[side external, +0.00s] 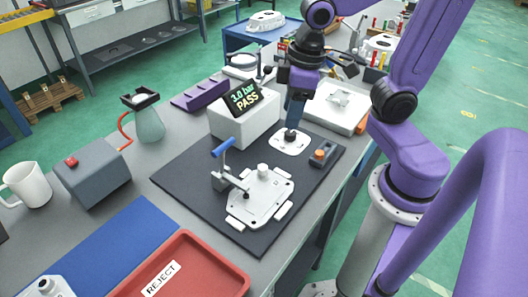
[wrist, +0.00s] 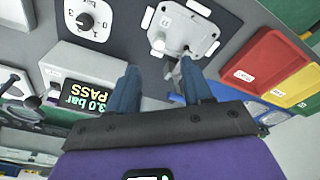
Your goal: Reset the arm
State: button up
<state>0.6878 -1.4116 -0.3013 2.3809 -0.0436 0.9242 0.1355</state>
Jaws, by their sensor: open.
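My gripper (side external: 295,118) hangs over the back part of the dark mat, pointing down, near the white dial plate (side external: 299,145) with its black knob. In the wrist view my gripper (wrist: 158,68) has its two blue fingers apart with nothing between them. The light-metal casting (side external: 262,196) lies on the dark mat beside a toggle clamp (side external: 229,182) with a blue handle standing up. The casting (wrist: 185,28) also shows at the top of the wrist view, apart from my fingers. How high my fingertips are above the plate is hard to tell.
A white tester (side external: 244,125) reads "3.0 bar PASS". A small grey box with an orange button (side external: 321,154) sits on the mat (side external: 192,165).

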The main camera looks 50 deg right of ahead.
jog(key=s+f+n+g, duration=0.1)
jog(key=s+f+n, duration=0.2)
jog(key=s, duration=0.7)
jog(key=n, duration=0.2)
jog(key=shift+s+n, duration=0.25)
jog(key=shift+n, duration=0.05)
jog(key=shift+a, duration=0.1)
dwell(0.8)
